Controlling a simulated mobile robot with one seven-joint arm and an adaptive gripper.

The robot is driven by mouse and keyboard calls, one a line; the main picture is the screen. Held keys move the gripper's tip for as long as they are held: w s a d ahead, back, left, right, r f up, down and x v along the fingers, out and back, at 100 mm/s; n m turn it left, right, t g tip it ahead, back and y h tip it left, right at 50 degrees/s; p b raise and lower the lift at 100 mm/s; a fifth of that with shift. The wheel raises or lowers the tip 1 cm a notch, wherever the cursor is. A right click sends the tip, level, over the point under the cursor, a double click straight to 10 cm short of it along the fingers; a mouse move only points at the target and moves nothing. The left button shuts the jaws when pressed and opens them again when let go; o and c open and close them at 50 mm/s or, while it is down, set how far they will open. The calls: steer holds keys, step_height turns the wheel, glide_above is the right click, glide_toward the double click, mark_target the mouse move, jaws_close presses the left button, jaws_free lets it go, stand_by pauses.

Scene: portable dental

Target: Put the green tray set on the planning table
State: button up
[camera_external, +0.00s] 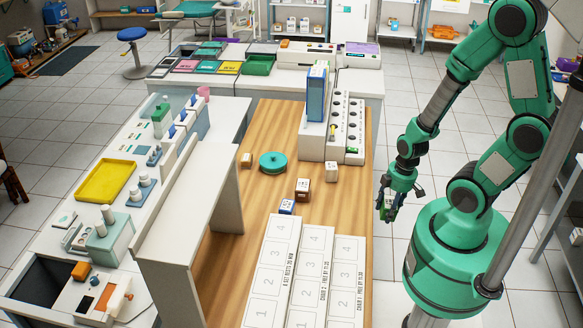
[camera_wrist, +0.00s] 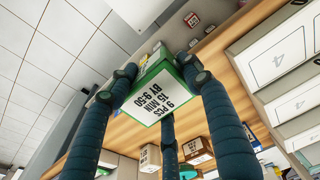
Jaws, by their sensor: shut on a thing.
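My gripper (camera_external: 388,200) is shut on a small green and white block, the green tray set (camera_external: 390,213), off the right edge of the wooden planning table (camera_external: 365,190), above the floor. In the wrist view my gripper (camera_wrist: 160,85) has its dark ribbed fingers around the green tray set (camera_wrist: 160,95). Its white face reads "9 PCS 15 MIN BY 9:50". Similar blocks stand on the table: a brown one (camera_external: 303,189), a blue one (camera_external: 287,207), a white and brown one (camera_external: 331,172) and a small tan one (camera_external: 246,160).
Three long white numbered strips (camera_external: 310,265) lie at the table's front. A round teal piece (camera_external: 273,163) sits mid-table. A white rack (camera_external: 345,125) and blue binder (camera_external: 317,92) stand at the back. Bare wood lies around the blocks. A white bench (camera_external: 190,200) borders the left.

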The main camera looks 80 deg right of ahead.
steer(key=shift+w+r, duration=0.1)
stand_by(0.3)
steer(key=shift+w+d+r+p, duration=0.1)
steer(key=shift+w+r+p, duration=0.2)
steer(key=shift+w+r, duration=0.2)
steer(key=w+a+r+p, duration=0.3)
steer(key=w+r+p, duration=0.6)
steer(key=w+r, duration=0.95)
steer(key=w+a+r+p, duration=0.4)
steer(key=w+a+r, duration=0.2)
steer(key=w+r, duration=0.3)
steer(key=w+a+r+g+p, duration=0.1)
steer(key=w+a+r+p, duration=0.3)
steer(key=w+a+r, duration=0.3)
steer(key=w+r, duration=0.2)
steer(key=w, duration=0.1)
steer(key=shift+a+r+m+p, duration=0.25)
steer(key=shift+m+p, duration=0.05)
steer(key=shift+p, duration=0.1)
steer(key=shift+w, duration=0.1)
steer(key=p, duration=0.2)
glide_above(216, 157)
steer(key=shift+f, duration=0.7)
